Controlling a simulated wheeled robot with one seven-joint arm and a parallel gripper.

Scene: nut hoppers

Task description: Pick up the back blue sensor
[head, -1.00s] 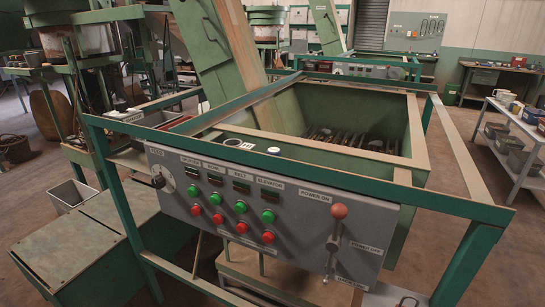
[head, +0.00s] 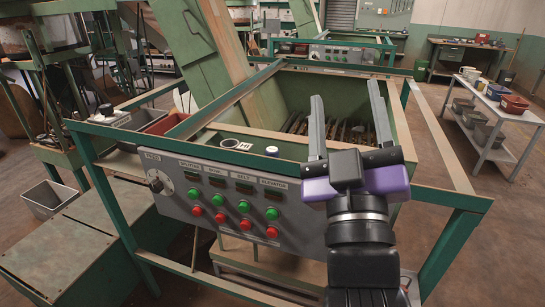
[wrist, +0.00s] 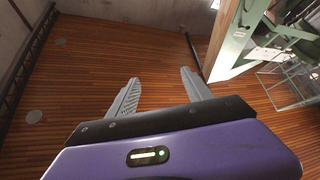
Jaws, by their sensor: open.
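No sensor can be picked out for certain. A small round piece, white on top with a bluish side (head: 272,151), sits on the green ledge behind the control panel in the head view. A white ring (head: 232,145) lies left of it. My gripper (head: 346,92) is open and empty, raised in front of the hopper, fingers pointing up and away. It is right of both small pieces and apart from them. In the wrist view my gripper (wrist: 160,76) has nothing between its fingers and faces a slatted wooden surface. My arm hides the panel's right end.
The grey control panel (head: 180,208) with red and green buttons is mounted on a green frame (head: 440,190). The hopper (head: 310,85) and a sloping green chute (head: 195,60) stand behind. A grey cart (head: 490,150) with bins is at right, with open floor between.

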